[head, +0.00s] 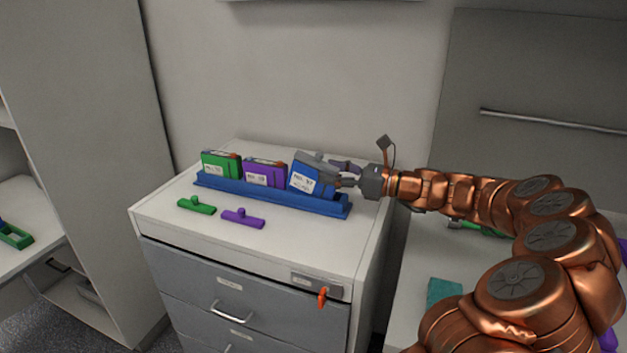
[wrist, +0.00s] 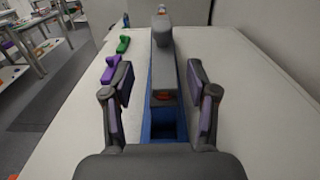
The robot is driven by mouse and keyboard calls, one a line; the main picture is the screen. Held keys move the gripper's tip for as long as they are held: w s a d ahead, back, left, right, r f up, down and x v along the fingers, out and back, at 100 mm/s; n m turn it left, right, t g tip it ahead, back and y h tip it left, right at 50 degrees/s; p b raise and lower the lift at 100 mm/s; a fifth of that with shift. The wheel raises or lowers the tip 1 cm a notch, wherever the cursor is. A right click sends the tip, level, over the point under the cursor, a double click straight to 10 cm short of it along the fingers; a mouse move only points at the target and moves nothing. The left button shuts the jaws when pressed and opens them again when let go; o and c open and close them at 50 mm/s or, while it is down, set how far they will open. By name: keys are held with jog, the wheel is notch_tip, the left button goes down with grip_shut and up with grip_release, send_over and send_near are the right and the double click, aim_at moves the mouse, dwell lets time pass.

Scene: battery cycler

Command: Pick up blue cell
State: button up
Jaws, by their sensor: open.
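The blue cell (head: 312,180) stands in the right end of the long blue rack (head: 235,187) on the white cabinet top, looking slightly tilted. It has a white label and a grey top edge. In the wrist view the blue cell (wrist: 163,75) lies between my two fingers, with a gap on each side. My gripper (head: 343,172) reaches it from the right and is open, its purple-padded fingers also showing in the wrist view (wrist: 160,88). The lower part of the cell is hidden in the rack.
A purple cell (head: 264,174) and a green cell (head: 220,164) stand left in the same rack. A green handled piece (head: 197,206) and a purple one (head: 243,218) lie in front. The wall is close behind.

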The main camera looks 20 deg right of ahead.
aim_at(313, 180)
jog(key=shift+p+x, duration=0.3)
jog(key=shift+x, duration=1.65)
jog(key=shift+d+f, duration=0.1)
jog(key=shift+f, duration=0.05)
grip_shut()
